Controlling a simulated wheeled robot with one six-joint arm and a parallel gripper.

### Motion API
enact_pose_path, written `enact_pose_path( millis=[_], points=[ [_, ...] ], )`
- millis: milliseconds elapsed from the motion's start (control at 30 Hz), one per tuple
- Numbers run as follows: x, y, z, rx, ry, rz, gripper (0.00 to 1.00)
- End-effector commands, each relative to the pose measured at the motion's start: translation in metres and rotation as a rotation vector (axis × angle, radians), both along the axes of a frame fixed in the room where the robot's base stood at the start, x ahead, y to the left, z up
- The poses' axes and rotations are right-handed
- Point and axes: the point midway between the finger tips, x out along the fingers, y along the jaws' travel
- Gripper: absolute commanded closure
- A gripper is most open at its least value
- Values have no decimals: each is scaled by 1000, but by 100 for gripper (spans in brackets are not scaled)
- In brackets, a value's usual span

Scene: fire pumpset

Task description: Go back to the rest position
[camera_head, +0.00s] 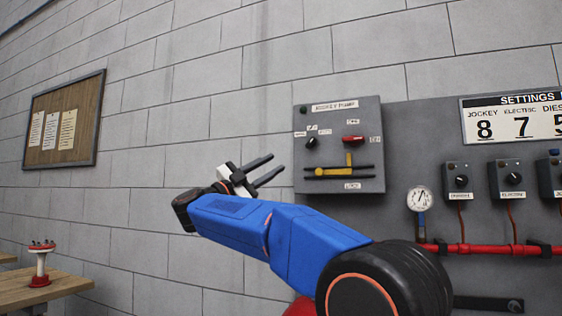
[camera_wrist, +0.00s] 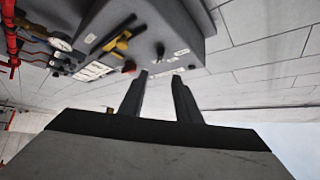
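My gripper (camera_head: 266,170) is raised in front of the block wall, left of the grey jockey pump panel (camera_head: 366,115). Its two dark fingers stand apart with nothing between them. It also shows in the wrist view (camera_wrist: 161,76), fingers apart and empty. The panel carries a black knob (camera_head: 311,142), a red handle (camera_head: 352,139) and a yellow lever (camera_head: 340,171). The fingers look clear of the panel in the head view. The blue arm covers part of the wall below.
A pressure gauge (camera_head: 420,198), red pipe (camera_head: 480,248) and several switch boxes (camera_head: 512,179) are at the right. A settings sign (camera_head: 512,117) hangs above them. A notice board (camera_head: 64,122) is on the left wall. A wooden table (camera_head: 55,288) with a red and white object (camera_head: 41,264) stands lower left.

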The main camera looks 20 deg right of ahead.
Motion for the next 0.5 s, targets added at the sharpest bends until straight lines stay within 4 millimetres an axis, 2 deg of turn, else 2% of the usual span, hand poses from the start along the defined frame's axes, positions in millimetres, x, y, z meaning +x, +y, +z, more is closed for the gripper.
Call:
enact_pose_path(
  millis=[133,500],
  points=[
    [-2,8,-5,-1,1,0,70],
    [-3,9,-6,0,1,0,70]
  ],
)
